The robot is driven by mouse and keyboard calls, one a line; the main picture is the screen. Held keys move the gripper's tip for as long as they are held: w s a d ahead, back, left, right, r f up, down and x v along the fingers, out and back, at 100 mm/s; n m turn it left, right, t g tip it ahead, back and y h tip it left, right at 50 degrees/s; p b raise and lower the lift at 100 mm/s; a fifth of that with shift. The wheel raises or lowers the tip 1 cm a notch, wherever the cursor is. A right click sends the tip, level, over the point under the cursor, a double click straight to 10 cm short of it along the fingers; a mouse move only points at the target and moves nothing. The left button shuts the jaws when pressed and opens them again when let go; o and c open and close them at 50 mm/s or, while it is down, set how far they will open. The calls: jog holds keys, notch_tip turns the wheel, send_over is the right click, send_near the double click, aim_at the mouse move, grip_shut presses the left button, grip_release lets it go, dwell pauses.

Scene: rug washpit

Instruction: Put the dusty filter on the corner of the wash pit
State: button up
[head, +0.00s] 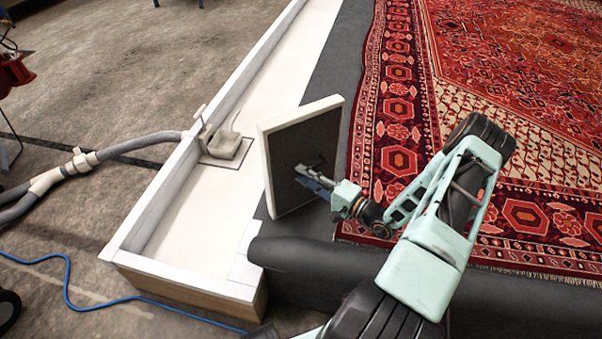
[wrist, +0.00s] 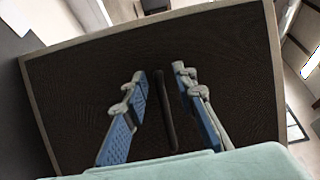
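The dusty filter (head: 302,150), a dark mesh panel in a cream frame, stands upright and slightly tilted beside the wash pit's near right corner. In the wrist view the filter (wrist: 75,100) fills most of the picture, with a dark bar handle (wrist: 167,110) on its face. My gripper (head: 318,182) is at the filter's face. Its blue-padded fingers (wrist: 163,75) are apart, one each side of the handle, with gaps showing. I cannot tell whether the filter's lower edge touches the dark surface. The wash pit's pale rim (head: 150,265) forms a corner at the front.
A grey hose (head: 130,145) runs to a pale fitting (head: 222,145) on the pit's left wall. A large red patterned rug (head: 520,60) lies at right on a dark grey surface (head: 320,252). A blue cable (head: 68,280) crosses the floor at front left. The pale pit floor is mostly clear.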

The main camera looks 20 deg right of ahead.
jog(key=p+v, duration=0.1)
jog(key=v, duration=0.9)
jog(key=shift+s, duration=0.15)
jog(key=shift+d, duration=0.1)
